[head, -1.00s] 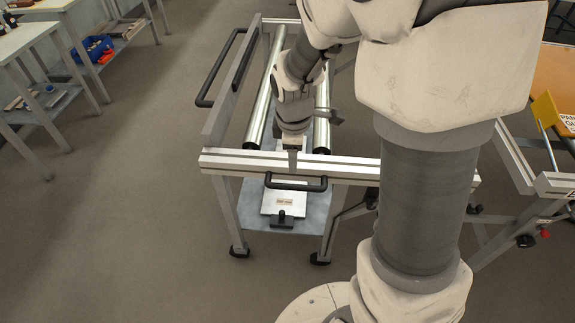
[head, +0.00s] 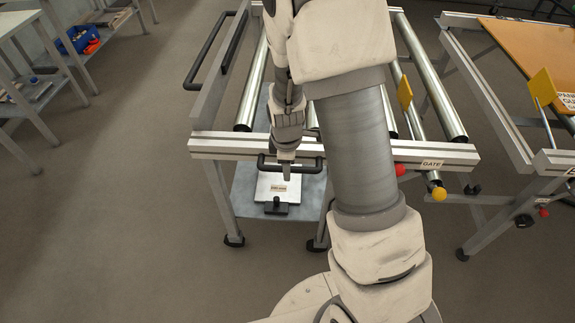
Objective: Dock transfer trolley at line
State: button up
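The transfer trolley (head: 225,144) is a grey frame with steel rollers and castors in the middle of the head view. A black bar handle (head: 308,168) is on its front rail, and a larger black handle is on its left side. My gripper (head: 286,172) points down at the front handle, overlapping it in the picture; contact and finger opening cannot be told. The line (head: 545,160) stands at the right, with a visible gap between it and the trolley. The trolley's "GATE" label (head: 432,163), yellow knob (head: 439,194) and red knob (head: 400,169) show right of my arm.
The line carries an orange-brown panel (head: 535,50) and a yellow guide plate (head: 542,87). A lower shelf on the trolley holds a pale labelled plate (head: 270,188). Grey side tables (head: 30,95) stand at the left. Floor is clear between them and the trolley.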

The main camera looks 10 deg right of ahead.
grip_shut()
dwell(1.4)
